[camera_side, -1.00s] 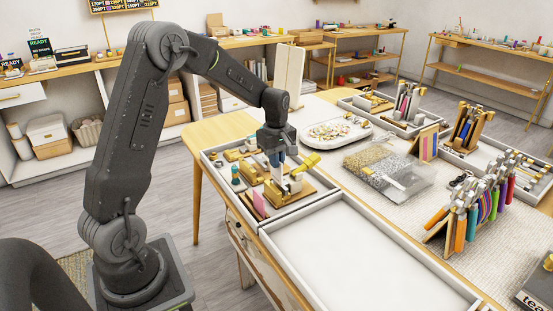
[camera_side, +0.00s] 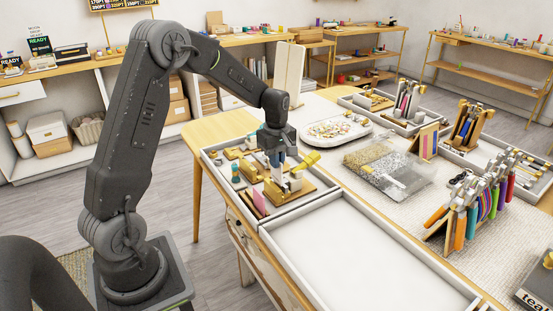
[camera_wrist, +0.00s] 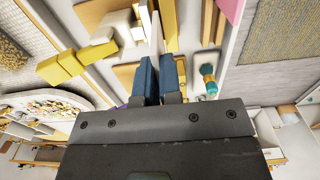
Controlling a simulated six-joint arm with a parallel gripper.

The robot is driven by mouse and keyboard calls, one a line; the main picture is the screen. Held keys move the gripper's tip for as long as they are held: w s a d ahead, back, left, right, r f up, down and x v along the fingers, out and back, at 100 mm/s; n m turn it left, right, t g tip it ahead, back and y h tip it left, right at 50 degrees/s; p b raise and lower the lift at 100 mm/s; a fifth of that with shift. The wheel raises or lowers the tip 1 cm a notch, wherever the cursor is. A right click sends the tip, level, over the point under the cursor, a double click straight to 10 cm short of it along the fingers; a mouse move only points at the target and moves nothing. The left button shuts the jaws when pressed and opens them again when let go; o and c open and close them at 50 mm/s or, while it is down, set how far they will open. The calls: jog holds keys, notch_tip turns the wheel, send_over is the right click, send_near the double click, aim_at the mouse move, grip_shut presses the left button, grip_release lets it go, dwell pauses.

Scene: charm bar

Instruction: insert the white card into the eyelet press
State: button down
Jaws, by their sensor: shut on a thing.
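My gripper (camera_side: 275,158) is low over the tray of small tools, with its blue fingertips close together. In the wrist view my gripper (camera_wrist: 159,82) is shut on the thin white card (camera_wrist: 156,38), which stands on edge between the fingers and points away from me. The eyelet press (camera_side: 309,184) has a wooden base, pale body and yellow handle, and is right beside my fingers. In the wrist view its pale body (camera_wrist: 118,28) lies just left of the card. Whether the card's far edge is inside the press is hidden.
The tool tray (camera_side: 212,162) holds several wooden and brass pieces, a pink card (camera_side: 259,202) and a teal-and-gold tool (camera_wrist: 209,80) close to my gripper. An empty white tray (camera_side: 350,250) is in front. A bead tray (camera_side: 337,132) lies behind.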

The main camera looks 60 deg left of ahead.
aim_at(277, 181)
jog(key=shift+f, duration=2.55)
dwell(2.4)
jog(key=c, duration=1.2)
grip_release()
notch_tip(277, 181, up, 13)
jog(key=shift+r, duration=0.45)
